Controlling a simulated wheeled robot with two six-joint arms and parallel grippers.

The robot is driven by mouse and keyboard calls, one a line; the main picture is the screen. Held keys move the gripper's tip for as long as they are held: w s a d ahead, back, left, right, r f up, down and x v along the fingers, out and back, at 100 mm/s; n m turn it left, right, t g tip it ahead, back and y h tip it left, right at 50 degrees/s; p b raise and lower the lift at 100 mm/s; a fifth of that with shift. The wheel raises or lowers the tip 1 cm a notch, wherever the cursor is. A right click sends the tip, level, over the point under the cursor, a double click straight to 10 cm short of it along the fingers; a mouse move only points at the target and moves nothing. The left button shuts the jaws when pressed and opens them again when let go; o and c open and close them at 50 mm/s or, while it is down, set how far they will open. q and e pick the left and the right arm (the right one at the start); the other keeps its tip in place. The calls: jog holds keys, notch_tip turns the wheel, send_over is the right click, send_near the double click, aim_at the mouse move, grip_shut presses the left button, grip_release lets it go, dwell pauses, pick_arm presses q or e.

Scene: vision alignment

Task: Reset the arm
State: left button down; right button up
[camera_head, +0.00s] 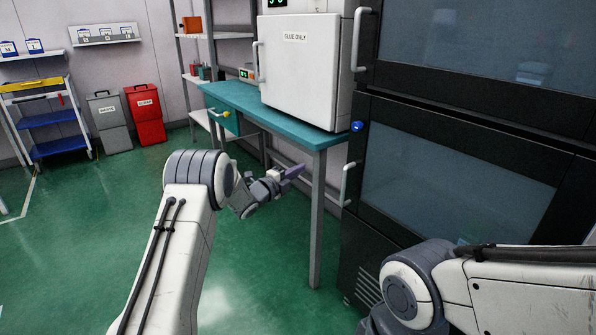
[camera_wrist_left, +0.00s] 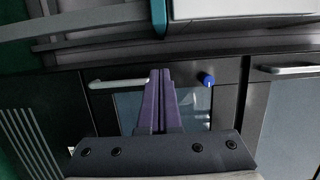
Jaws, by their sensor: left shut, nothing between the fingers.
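My left arm comes in from the left in the head view and bends right at its elbow. My left gripper (camera_head: 294,171) has purple fingers and is in front of the teal table's near leg. In the left wrist view the two fingers (camera_wrist_left: 160,75) lie side by side, shut, with nothing between them. The fingers overlap a dark cabinet panel behind them. My right arm (camera_head: 520,280) shows at the lower right of the head view; its gripper is out of the frame.
A teal table (camera_head: 270,112) carries a white oven labelled "GLUE ONLY" (camera_head: 308,70). A black glass-doored cabinet (camera_head: 440,160) with a blue knob (camera_head: 357,126) stands to the right. Grey (camera_head: 110,125) and red (camera_head: 146,115) bins and a blue-shelved cart (camera_head: 48,118) stand left. Green floor between is clear.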

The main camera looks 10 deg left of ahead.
pick_arm(q)
jog(key=s+d+r+n+g+y, duration=0.25)
jog(key=s+d+n, duration=0.2)
jog(key=d, duration=0.25)
jog(key=s+d+n+g+y, duration=0.2)
jog(key=s+d+n, duration=0.1)
jog(key=s, duration=0.4)
jog(key=s+d+n+g+y, duration=0.1)
jog(key=s+d+n+g, duration=0.15)
jog(key=s, duration=0.55)
jog(key=s+a+f+n+g+y, duration=0.1)
jog(key=s+n+g, duration=0.3)
jog(key=s, duration=1.5)
jog(key=s+a+f+n+g+y, duration=0.1)
jog(key=s+n+g, duration=0.3)
jog(key=s, duration=1.4)
notch_tip(320, 180, up, 18)
jog(key=m+p, duration=0.1)
jog(key=p, duration=1.8)
jog(key=shift+w+a+g, duration=0.15)
jog(key=shift+w+g, duration=0.15)
jog(key=shift+g, duration=0.1)
